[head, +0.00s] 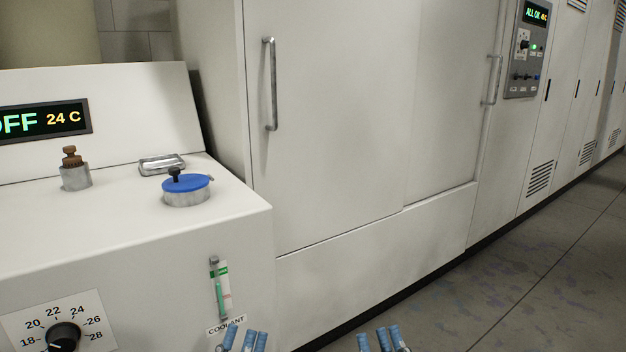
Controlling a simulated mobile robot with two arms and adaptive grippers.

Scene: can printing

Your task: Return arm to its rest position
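My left gripper (244,339) shows at the bottom edge of the head view, just below the coolant gauge. Only its blue fingertips are in view. My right gripper (382,341) shows at the bottom edge further right, in front of the floor and the cabinet base. Only its blue fingertips are in view too. No object shows between the fingertips of either one. The rest of both grippers and both arms are out of frame, so I cannot tell how far the fingers are spread.
A white machine (120,217) with a blue-lidded filler (186,190), brown-topped fitting (75,170), dial (63,337) and coolant gauge (220,288) stands at left. A tall white cabinet (330,120) with closed doors stands behind. A control panel (527,50) is upper right. Floor (540,270) is clear at right.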

